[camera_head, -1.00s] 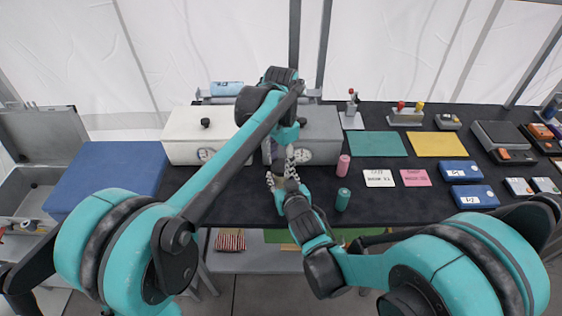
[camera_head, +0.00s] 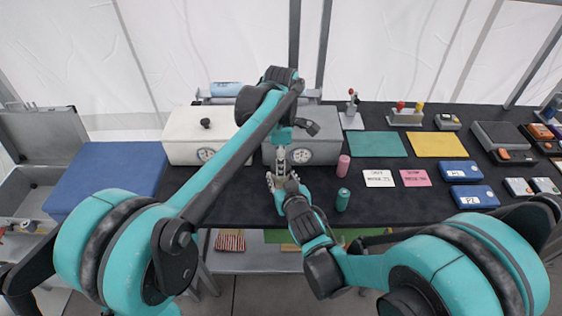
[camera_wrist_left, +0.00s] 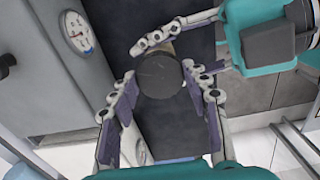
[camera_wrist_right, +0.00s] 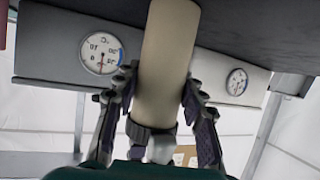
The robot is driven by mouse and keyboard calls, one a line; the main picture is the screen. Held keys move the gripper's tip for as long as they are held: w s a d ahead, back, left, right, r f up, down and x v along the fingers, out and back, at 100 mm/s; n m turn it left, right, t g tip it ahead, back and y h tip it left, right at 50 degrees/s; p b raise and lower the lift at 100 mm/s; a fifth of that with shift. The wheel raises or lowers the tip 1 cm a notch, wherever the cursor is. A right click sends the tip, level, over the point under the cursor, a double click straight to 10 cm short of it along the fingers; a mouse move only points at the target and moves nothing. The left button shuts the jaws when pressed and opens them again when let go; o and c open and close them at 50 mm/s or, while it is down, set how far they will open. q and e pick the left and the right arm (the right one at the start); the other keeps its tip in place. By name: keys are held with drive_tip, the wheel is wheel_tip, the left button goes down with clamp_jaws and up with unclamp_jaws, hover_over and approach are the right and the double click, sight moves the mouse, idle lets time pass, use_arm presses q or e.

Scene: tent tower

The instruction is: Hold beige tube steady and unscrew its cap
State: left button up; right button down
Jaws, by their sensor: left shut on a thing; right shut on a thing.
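The beige tube (camera_wrist_right: 168,55) stands between the fingers of my right gripper (camera_wrist_right: 158,90), which is shut on it in the right wrist view. The tube's black round cap (camera_wrist_left: 159,76) faces the camera in the left wrist view. My left gripper (camera_wrist_left: 162,82) is shut on the cap, with a finger on each side. The right gripper's fingers (camera_wrist_left: 170,38) show just beyond the cap there. In the head view the left gripper (camera_head: 281,158) is above the right gripper (camera_head: 279,180), over the black table. The tube and cap are mostly hidden there.
A white box (camera_head: 188,150) and a grey box (camera_head: 325,135) with dials stand behind the grippers. A pink cylinder (camera_head: 343,165) and a teal cylinder (camera_head: 342,199) stand close on the right. Cards, mats and blue cases lie farther right. A blue box (camera_head: 105,175) is at left.

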use_arm(q)
drive_tip(key=n, duration=0.4)
drive_tip(key=shift+n, duration=0.3)
drive_tip(key=shift+r, duration=0.15)
drive_tip(key=shift+r, duration=0.95)
drive_tip(key=shift+r, duration=2)
use_arm(e)
drive_tip(key=c, duration=0.8)
unclamp_jaws()
drive_tip(key=shift+c, duration=0.2)
